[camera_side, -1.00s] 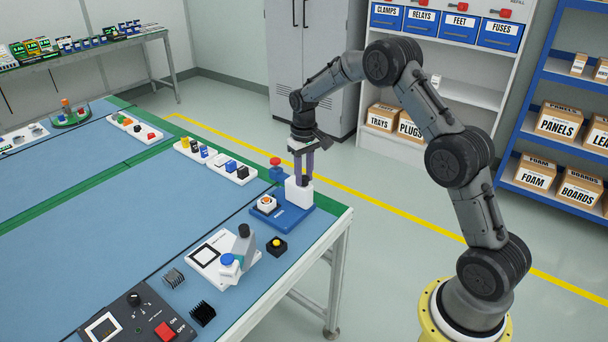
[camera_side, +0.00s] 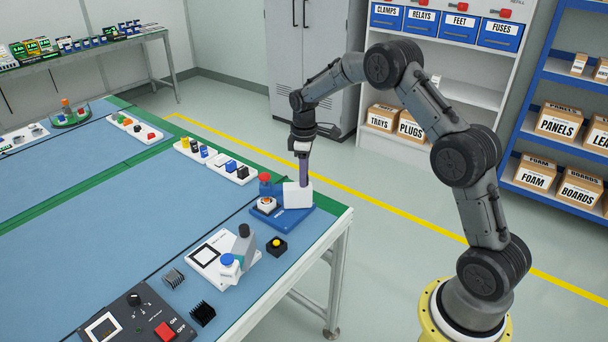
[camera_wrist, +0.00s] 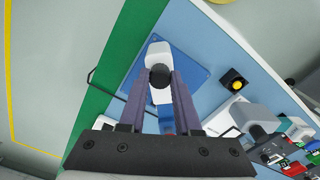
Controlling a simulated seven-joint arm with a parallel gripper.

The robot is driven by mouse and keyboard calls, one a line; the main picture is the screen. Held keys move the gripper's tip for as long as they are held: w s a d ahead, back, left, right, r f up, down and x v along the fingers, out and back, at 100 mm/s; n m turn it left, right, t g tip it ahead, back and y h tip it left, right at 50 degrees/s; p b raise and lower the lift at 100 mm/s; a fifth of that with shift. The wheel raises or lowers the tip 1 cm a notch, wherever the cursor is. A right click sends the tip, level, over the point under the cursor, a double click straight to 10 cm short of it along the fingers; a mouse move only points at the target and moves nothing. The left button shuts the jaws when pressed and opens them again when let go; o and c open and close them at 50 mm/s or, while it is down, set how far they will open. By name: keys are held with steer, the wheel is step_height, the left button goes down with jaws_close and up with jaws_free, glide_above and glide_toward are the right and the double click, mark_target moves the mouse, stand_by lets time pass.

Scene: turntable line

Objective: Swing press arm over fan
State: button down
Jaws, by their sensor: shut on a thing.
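The press stands on a blue base plate (camera_side: 296,221) at the table's right corner, with a white post (camera_side: 297,196). Its blue press arm (camera_side: 272,190), with a red knob (camera_side: 265,177) on top, reaches left from the post and is above the fan (camera_side: 267,207), a small white part with an orange middle. The arm partly hides the fan. My gripper (camera_side: 304,181) points down over the post. In the wrist view its fingers are shut on a round black knob (camera_wrist: 159,77) on the press; the press arm (camera_wrist: 166,120) shows between the fingers.
A black box with a yellow button (camera_side: 277,246) stands near the table's front edge. A white plate with a grey tilted stand (camera_side: 240,262) lies left of it. Small-part trays (camera_side: 216,160) are behind.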

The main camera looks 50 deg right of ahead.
steer(key=shift+r+n, duration=0.1)
steer(key=shift+n, duration=0.2)
steer(key=c, duration=0.6)
jaws_free()
step_height(320, 180, up, 14)
stand_by(0.4)
